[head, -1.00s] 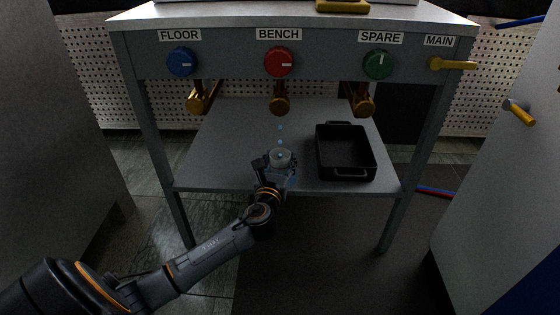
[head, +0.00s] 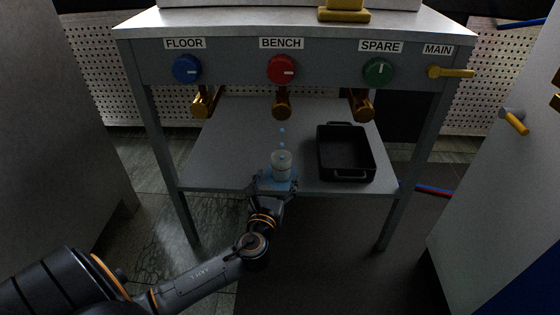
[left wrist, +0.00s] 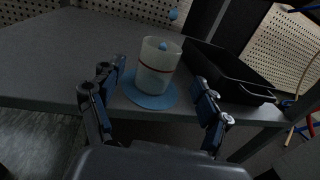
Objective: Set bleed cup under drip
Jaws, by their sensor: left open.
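The bleed cup (head: 281,164) is a translucent cup standing upright on the lower shelf, below the BENCH outlet (head: 281,105). Blue drops (head: 282,142) fall between the outlet and the cup. In the left wrist view the cup (left wrist: 157,66) shows a red line and stands on a round blue patch (left wrist: 150,93); one drop shows at its mouth. My left gripper (head: 274,185) is open at the shelf's front edge, just in front of the cup. Its fingers (left wrist: 158,100) are spread to either side, apart from the cup. My right gripper is not in view.
A black tray (head: 345,174) sits on the shelf right of the cup. Above are the FLOOR knob (head: 187,69), BENCH knob (head: 282,69), SPARE knob (head: 378,71) and yellow MAIN lever (head: 452,72). The shelf's left side is clear.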

